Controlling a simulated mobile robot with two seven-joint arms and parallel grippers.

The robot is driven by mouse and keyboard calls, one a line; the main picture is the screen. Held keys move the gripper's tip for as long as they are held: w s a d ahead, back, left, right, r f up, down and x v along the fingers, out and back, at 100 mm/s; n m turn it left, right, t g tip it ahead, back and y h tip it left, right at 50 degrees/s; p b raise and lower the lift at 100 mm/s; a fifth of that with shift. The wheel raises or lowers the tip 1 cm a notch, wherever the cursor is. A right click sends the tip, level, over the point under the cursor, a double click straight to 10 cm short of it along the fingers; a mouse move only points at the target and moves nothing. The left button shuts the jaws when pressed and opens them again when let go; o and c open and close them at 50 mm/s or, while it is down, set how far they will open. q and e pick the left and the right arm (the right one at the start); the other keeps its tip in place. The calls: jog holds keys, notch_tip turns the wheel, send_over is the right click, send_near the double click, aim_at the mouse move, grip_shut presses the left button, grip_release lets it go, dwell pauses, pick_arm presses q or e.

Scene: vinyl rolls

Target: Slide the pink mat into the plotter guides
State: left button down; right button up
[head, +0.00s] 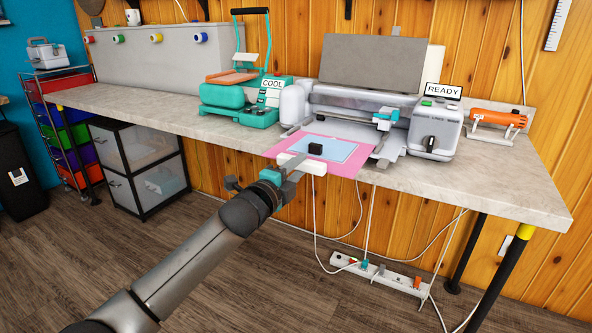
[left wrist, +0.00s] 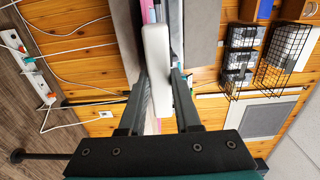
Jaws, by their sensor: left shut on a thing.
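The pink mat (head: 345,170), with a light blue sheet (head: 345,151) on it, lies roughly level in front of the plotter (head: 360,104). Its near part juts past the counter's front edge. Its far edge is close to the plotter's front, between the side guides (head: 384,146); I cannot tell whether it is inside them. My left gripper (head: 308,156) is shut on the white grip bar (head: 312,168) at the mat's near edge. In the left wrist view the fingers (left wrist: 160,88) flank the white bar (left wrist: 156,50). My right gripper is out of view.
A sign reading READY (head: 443,91) stands on the plotter's right end. A teal heat press (head: 238,115) with a COOL sign is on the left, an orange tool (head: 497,119) on the right. A power strip (head: 378,272) with hanging cords lies below the counter (head: 500,180).

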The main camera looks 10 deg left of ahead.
aim_at(314, 152)
pick_arm(q)
jog(key=shift+b+x, duration=1.05)
jog(key=shift+x, duration=1.8)
jog(key=shift+b+x, duration=0.7)
jog(key=shift+x, duration=0.55)
jog(key=shift+r, duration=0.1)
jog(key=shift+b+x, duration=1.15)
jog(key=shift+x, duration=0.35)
jog(key=c, duration=0.5)
grip_release()
jog(key=shift+f, duration=0.25)
